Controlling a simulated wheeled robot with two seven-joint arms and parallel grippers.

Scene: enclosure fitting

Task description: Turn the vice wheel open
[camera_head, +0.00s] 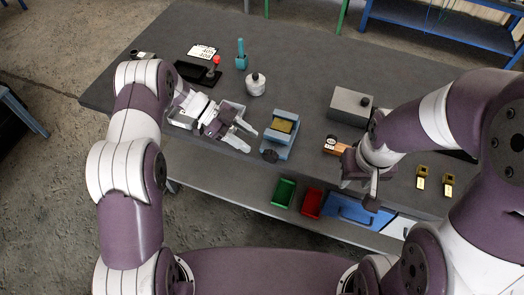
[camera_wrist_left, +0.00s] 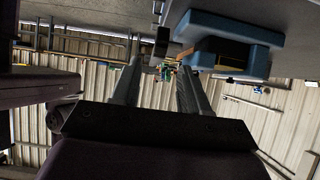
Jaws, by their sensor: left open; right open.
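The blue vice (camera_head: 279,143) stands near the front edge of the table, with a yellowish block (camera_head: 285,126) in its top. Its dark wheel (camera_head: 269,156) faces the front edge. My left gripper (camera_head: 248,140) is open and empty, just left of the vice, with its fingers pointing toward it. In the left wrist view the vice (camera_wrist_left: 232,40) appears at the upper right and the dark wheel (camera_wrist_left: 162,42) lies beyond the open fingertips, apart from them. My right gripper (camera_head: 358,193) is open near the front edge at the right, apart from the vice.
A grey box (camera_head: 350,105) and an orange part (camera_head: 334,146) lie right of the vice. A white round container (camera_head: 255,85), a teal tool (camera_head: 241,55) and a black device with a red knob (camera_head: 199,73) stand behind. Green (camera_head: 284,192) and red (camera_head: 312,203) bins are below.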

